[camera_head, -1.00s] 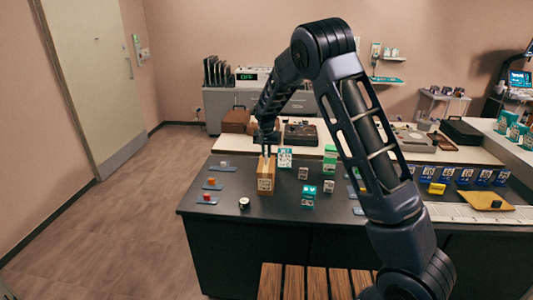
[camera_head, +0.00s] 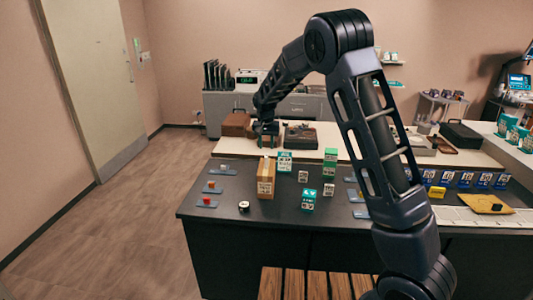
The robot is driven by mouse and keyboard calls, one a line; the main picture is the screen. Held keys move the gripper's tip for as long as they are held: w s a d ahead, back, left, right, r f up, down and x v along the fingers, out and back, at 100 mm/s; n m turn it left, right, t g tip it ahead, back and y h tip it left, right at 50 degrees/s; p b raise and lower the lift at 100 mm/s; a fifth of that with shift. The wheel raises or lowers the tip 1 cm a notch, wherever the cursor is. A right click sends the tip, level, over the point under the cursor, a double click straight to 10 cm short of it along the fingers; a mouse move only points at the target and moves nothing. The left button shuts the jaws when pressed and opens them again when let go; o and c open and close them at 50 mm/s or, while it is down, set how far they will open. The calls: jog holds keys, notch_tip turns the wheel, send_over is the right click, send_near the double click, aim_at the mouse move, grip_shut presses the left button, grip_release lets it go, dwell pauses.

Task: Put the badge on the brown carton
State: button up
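The brown carton (camera_head: 266,180) stands upright on the dark counter, left of its middle, with a pale printed label on its front. My gripper (camera_head: 266,145) is above and behind the carton in this view, apart from it. Its two fingers look spread, with a gap between them, and I see nothing held there. I cannot make out the badge; the top of the carton is too small in the view to tell whether anything lies on it.
White-and-green boxes (camera_head: 285,162) and (camera_head: 309,199) and a green box (camera_head: 330,163) stand near the carton. A small round black-and-white item (camera_head: 244,206) lies in front. Blue pads with small coloured items (camera_head: 207,202) lie at left. A brown case (camera_head: 236,124) stands behind.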

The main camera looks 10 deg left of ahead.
aim_at(266, 157)
notch_tip(266, 157, up, 5)
jog(key=s+d+r, duration=0.5)
jog(key=d, duration=0.4)
jog(key=s+d+r+y, duration=0.1)
jog(key=s+d+r, duration=0.3)
jog(key=d, duration=0.4)
jog(key=s+d+r, duration=0.5)
jog(key=d, duration=0.4)
jog(key=s+d+t, duration=0.1)
jog(key=s+d, duration=0.3)
jog(key=s, duration=0.4)
jog(key=s+d+f+t, duration=0.1)
jog(key=s+d, duration=0.4)
jog(key=s, duration=0.3)
jog(key=s+d+f+h, duration=0.1)
jog(key=s+d, duration=0.4)
jog(key=s, duration=0.4)
jog(key=shift+f+t, duration=0.2)
jog(key=shift+t, duration=0.2)
